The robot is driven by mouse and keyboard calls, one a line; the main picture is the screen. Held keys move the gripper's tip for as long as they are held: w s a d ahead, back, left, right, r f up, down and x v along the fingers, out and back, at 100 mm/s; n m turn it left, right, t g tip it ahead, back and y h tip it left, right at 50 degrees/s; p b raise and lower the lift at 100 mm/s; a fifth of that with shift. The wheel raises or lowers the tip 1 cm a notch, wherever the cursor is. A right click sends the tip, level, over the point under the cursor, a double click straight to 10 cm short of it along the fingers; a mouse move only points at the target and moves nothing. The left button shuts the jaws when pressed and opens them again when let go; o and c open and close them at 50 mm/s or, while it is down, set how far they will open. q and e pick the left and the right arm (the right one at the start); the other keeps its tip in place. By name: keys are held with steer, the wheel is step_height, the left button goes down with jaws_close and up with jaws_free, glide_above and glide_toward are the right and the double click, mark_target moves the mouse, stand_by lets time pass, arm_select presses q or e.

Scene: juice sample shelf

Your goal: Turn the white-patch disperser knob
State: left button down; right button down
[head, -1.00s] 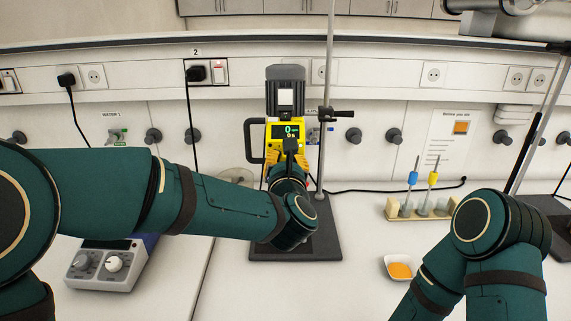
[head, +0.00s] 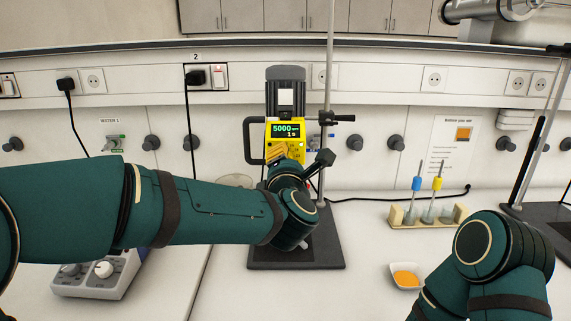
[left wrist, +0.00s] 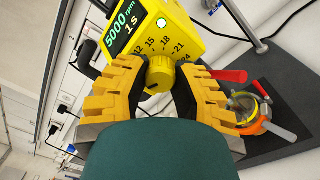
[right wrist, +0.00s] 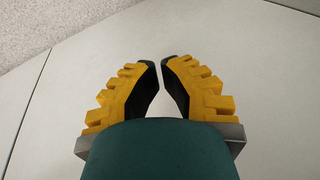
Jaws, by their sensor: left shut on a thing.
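The disperser with the white patch (head: 285,97) on its dark motor housing stands at the back middle. Its yellow control head has a lit display (head: 286,131) reading 5000 rpm and 1 s, also clear in the left wrist view (left wrist: 124,29). The yellow knob (left wrist: 160,75), with a dial of numbers beside it, sits between the fingers of my left gripper (left wrist: 161,69), which is shut on it. In the head view my left wrist hides the knob. My right gripper (right wrist: 160,64) is empty, its fingertips a narrow gap apart, over a bare pale surface.
A dark base plate (head: 325,252) and upright rod (head: 327,75) belong to the disperser's stand. A rack (head: 408,222) with blue- and yellow-topped tools and a dish of orange sample (head: 406,276) are to the right. A grey knobbed device (head: 100,275) is at left.

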arm_select(q)
steer(key=shift+m, duration=0.7)
steer(key=c, duration=0.7)
jaws_free()
steer(key=shift+s, duration=0.1)
steer(key=s, duration=1.1)
steer(key=shift+s+d+f, duration=0.1)
steer(key=shift+s+f, duration=0.05)
steer(key=shift+s, duration=0.25)
